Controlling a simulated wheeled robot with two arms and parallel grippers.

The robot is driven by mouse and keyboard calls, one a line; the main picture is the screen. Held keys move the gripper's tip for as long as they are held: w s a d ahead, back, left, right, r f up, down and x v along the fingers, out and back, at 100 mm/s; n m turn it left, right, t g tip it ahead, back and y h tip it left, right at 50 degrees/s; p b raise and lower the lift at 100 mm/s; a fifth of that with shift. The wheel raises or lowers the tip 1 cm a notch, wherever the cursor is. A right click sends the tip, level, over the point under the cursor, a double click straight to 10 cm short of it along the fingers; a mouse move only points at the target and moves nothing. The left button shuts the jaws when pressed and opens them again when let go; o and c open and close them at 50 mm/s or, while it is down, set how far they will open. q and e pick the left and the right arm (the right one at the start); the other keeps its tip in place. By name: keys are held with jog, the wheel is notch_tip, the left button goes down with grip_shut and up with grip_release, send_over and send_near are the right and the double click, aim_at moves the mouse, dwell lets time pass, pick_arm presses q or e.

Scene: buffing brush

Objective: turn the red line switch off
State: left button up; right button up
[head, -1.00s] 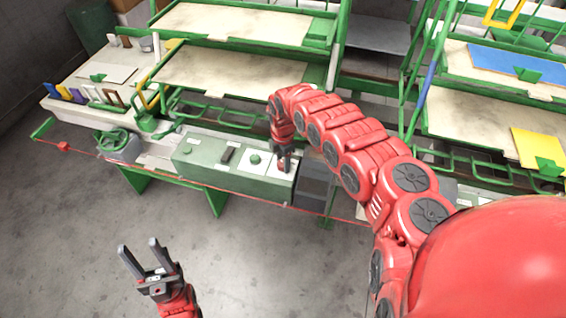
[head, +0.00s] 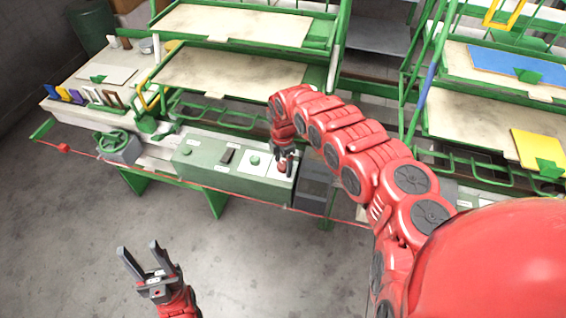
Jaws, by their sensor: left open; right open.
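The green control box (head: 225,180) runs along the front of the green bench. On its top are a green knob (head: 255,160), a black switch (head: 228,156) and, at the right end, a small red switch (head: 282,168) on a white plate. My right gripper (head: 283,162) is open and points down right at the red switch, partly covering it. I cannot tell whether the fingers touch it or which way the switch is set. My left gripper (head: 140,252) is open and empty, low at the left over the bare floor.
A green handwheel (head: 112,141) stands left of the box. A red cord (head: 170,180) runs along the bench front. Tiered shelves (head: 235,70) rise behind the box. A dark grey box (head: 314,186) sits just right of it. The floor in front is clear.

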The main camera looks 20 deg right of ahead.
aim_at(283, 165)
notch_tip(283, 165, up, 17)
jog(key=b, duration=0.2)
jog(key=shift+r+b, duration=0.2)
jog(key=shift+b, duration=0.1)
dwell(0.5)
